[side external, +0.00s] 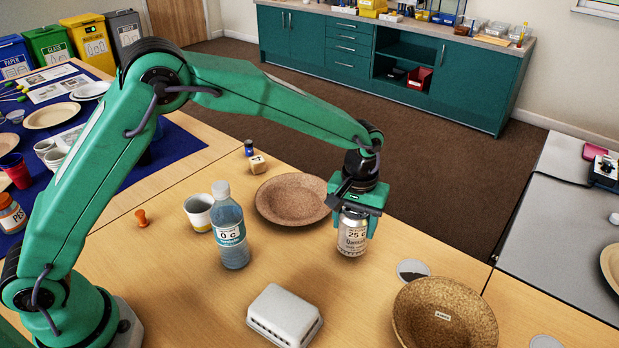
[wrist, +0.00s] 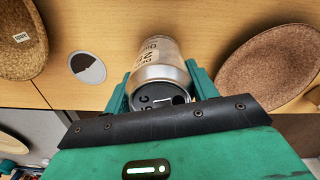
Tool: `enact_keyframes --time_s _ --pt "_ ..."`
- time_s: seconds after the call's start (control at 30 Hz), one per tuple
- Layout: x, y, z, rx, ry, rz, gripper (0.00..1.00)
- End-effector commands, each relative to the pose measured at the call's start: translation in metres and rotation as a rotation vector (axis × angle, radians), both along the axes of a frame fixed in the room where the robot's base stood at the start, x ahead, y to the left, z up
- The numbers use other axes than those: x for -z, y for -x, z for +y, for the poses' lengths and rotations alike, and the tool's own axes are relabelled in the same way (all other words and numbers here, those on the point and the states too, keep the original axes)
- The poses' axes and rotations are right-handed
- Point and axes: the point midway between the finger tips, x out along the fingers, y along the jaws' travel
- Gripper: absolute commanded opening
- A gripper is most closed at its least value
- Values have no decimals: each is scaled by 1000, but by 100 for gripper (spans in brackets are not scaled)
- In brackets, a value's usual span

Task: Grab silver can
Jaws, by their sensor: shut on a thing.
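The silver can (side external: 353,238) stands upright at the right side of the wooden table in the side view, with a printed label on its front. My gripper (side external: 356,212) comes down over its top and is shut on it, one finger on each side. In the wrist view the can (wrist: 160,62) sits between the two green fingers of my gripper (wrist: 160,90), its dark top towards the camera. I cannot tell whether its base touches the table.
A brown bowl (side external: 290,198) lies just left of the can, and a cork-like bowl (side external: 445,310) is at front right. A round disc (side external: 412,269) lies between. A water bottle (side external: 230,235), a cup (side external: 198,212) and a white carton (side external: 284,315) stand further left.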

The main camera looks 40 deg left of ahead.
Motion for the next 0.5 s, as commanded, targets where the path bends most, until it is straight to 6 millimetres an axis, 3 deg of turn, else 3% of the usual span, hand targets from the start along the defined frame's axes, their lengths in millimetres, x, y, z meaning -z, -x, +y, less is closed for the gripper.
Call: enact_keyframes --time_s 0.2,0.5 --pt "-31 -1 0 0 2 -5 26" --pt "-62 45 -32 4 1 -2 26"
